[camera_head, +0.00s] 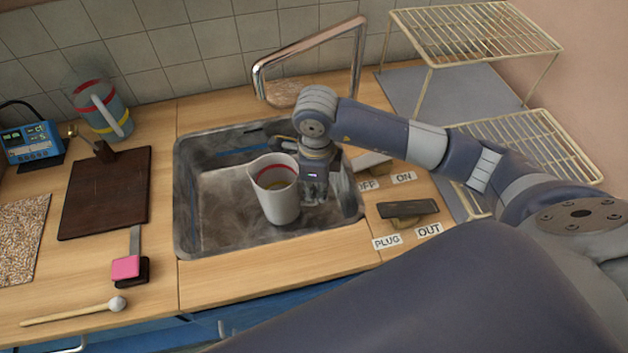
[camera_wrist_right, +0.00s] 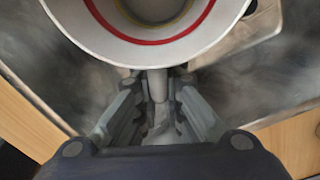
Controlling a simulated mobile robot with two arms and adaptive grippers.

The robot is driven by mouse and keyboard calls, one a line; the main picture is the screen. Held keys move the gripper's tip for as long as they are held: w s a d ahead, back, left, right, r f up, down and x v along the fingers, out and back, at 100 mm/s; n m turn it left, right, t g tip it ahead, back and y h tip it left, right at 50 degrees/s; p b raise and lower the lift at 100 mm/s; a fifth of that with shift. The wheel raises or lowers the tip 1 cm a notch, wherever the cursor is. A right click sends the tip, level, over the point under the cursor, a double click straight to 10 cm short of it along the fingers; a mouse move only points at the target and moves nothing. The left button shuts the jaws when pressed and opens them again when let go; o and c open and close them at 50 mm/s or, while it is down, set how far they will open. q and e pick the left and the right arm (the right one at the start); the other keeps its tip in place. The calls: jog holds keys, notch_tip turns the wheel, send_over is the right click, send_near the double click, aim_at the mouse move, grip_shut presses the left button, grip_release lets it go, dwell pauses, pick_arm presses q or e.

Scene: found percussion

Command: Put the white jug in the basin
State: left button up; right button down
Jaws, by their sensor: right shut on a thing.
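The white jug (camera_head: 277,197), with red and yellow bands inside its rim, is upright within the outline of the basin (camera_head: 215,240) in the head view. My right gripper (camera_head: 316,190) is at the jug's right side, shut on its handle. In the right wrist view the jug (camera_wrist_right: 150,50) fills the top, and the handle (camera_wrist_right: 157,85) runs between the fingers of my right gripper (camera_wrist_right: 158,100). I cannot tell whether the jug's base touches the basin floor. My left gripper is not in view.
A tap (camera_head: 312,45) arches behind the basin. A clear banded jug (camera_head: 102,110), a dark board (camera_head: 105,195) and a mallet (camera_head: 75,311) lie to the left. A wire rack (camera_head: 475,35) and a dark block (camera_head: 408,208) with labels stand to the right.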

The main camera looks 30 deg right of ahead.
jog(key=shift+w+d+f+p, duration=0.1)
jog(key=shift+w+f+p, duration=0.15)
jog(key=shift+w, duration=0.3)
jog(key=shift+w+d+f+p, duration=0.15)
jog(key=shift+w+f, duration=0.2)
jog(key=shift+w, duration=0.2)
jog(key=shift+f, duration=0.25)
jog(key=c, duration=1.7)
grip_release()
jog(key=shift+r, duration=0.1)
notch_tip(320, 180, up, 8)
jog(key=b, duration=0.1)
